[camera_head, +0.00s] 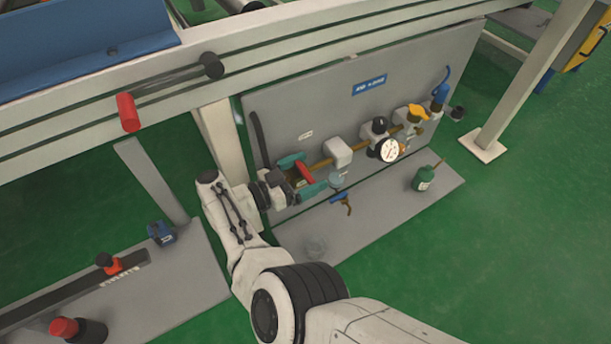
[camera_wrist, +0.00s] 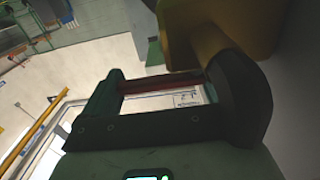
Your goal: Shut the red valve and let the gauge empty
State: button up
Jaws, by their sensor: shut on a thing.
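The red valve handle (camera_head: 305,171) sits at the left end of a brass pipe (camera_head: 322,163) on a grey upright panel. My gripper (camera_head: 301,179) reaches it from the left, its green fingers on either side of the handle. In the wrist view, the red bar of the handle (camera_wrist: 160,87) shows between the dark fingers, and the gripper is shut on it. The round white gauge (camera_head: 388,150) is further right along the pipe; its reading is too small to tell. Part of the valve body is hidden by my fingers.
A white block (camera_head: 338,152), a yellow-topped fitting (camera_head: 416,112) and a blue-topped fitting (camera_head: 439,94) line the pipe. A blue-handled tool (camera_head: 340,198) and a green oil can (camera_head: 424,178) are on the grey shelf (camera_head: 385,205). A white frame beam (camera_head: 300,40) crosses above.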

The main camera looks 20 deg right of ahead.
dwell(0.3)
jog(key=o, duration=1.1)
jog(key=shift+o, duration=0.2)
jog(key=s+a+b, duration=0.2)
jog(key=a+b, duration=0.2)
jog(key=a, duration=0.6)
jog(key=shift+a+b, duration=0.25)
jog(key=shift+b, duration=0.1)
jog(key=shift+r, duration=0.1)
